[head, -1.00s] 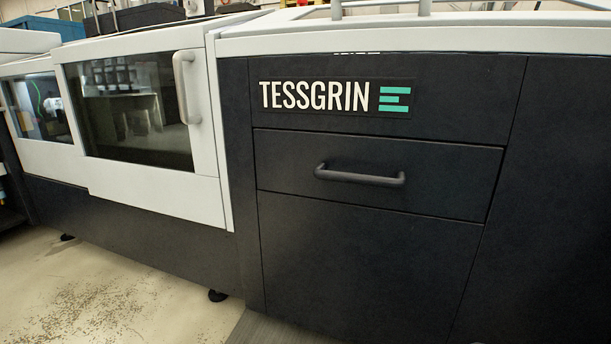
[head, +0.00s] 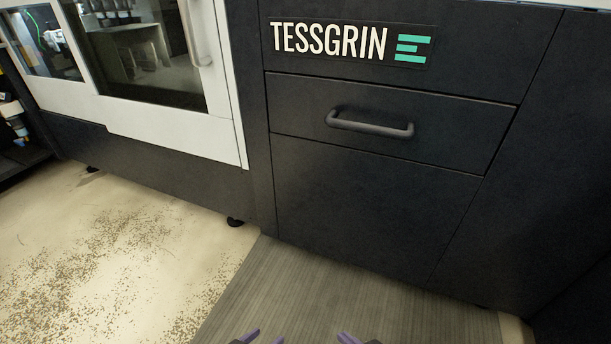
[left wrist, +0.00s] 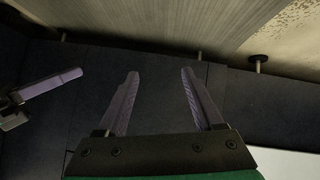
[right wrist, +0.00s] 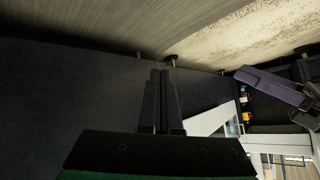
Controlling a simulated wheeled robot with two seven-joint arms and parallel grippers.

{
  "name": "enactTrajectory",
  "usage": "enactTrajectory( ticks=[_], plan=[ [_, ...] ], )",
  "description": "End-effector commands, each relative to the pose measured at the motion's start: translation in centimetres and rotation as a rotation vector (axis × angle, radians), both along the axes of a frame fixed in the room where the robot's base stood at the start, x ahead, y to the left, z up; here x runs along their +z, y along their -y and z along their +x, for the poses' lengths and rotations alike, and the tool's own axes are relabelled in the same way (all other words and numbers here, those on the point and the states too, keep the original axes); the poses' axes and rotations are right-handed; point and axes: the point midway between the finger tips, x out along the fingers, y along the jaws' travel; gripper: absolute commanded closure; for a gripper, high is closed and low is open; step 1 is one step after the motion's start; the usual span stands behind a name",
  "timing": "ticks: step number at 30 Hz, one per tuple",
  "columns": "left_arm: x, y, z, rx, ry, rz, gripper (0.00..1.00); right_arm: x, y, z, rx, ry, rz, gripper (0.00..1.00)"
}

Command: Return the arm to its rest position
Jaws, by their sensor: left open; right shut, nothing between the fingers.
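My left gripper (head: 263,339) shows only its purple fingertips at the bottom edge of the head view. In the left wrist view its two ribbed fingers (left wrist: 160,76) stand wide apart with nothing between them. My right gripper (head: 352,339) shows a purple tip to the right of it at the same edge. In the right wrist view its dark fingers (right wrist: 161,74) are shut together and empty. A purple finger of the other gripper shows at the side of each wrist view. Most of both arms is out of the head view.
The dark TESSGRIN machine front (head: 370,205) stands ahead, with a drawer handle (head: 370,123) and a white door section (head: 230,110) at left. A grey mat (head: 330,290) lies before it on a speckled pale floor (head: 130,240). Machine feet (head: 235,222) show along its base.

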Motion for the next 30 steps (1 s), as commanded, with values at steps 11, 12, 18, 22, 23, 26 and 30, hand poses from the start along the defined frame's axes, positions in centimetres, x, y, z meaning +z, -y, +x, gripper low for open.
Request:
enactTrajectory(
  ticks=[11,12,18,22,23,26,30],
  plan=[
    [3.5,0.0,-3.5,0.039,0.015,-0.018,0.31,3.6,0.0,-3.5,-0.039,0.015,0.018,1.00],
    [3.3,-0.9,-4.1,0.039,-0.020,0.018,0.31,3.3,0.9,-4.1,-0.039,-0.020,-0.018,1.00],
    [3.9,-7.0,-8.9,0.046,-0.238,0.208,0.31,3.9,7.0,-8.9,-0.046,-0.237,-0.208,1.00],
    [5.9,-11.2,-13.7,0.051,-0.405,0.321,0.31,5.9,11.3,-13.7,-0.052,-0.405,-0.320,1.00],
    [6.5,-12.1,-14.9,0.052,-0.444,0.343,0.31,6.5,12.1,-14.9,-0.053,-0.444,-0.343,1.00],
    [8.4,-14.5,-18.9,0.052,-0.564,0.403,0.31,8.3,14.5,-18.9,-0.053,-0.564,-0.402,1.00],
    [9.4,-16.0,-22.5,0.049,-0.666,0.443,0.31,9.3,16.1,-22.5,-0.050,-0.665,-0.442,1.00]
  ],
)
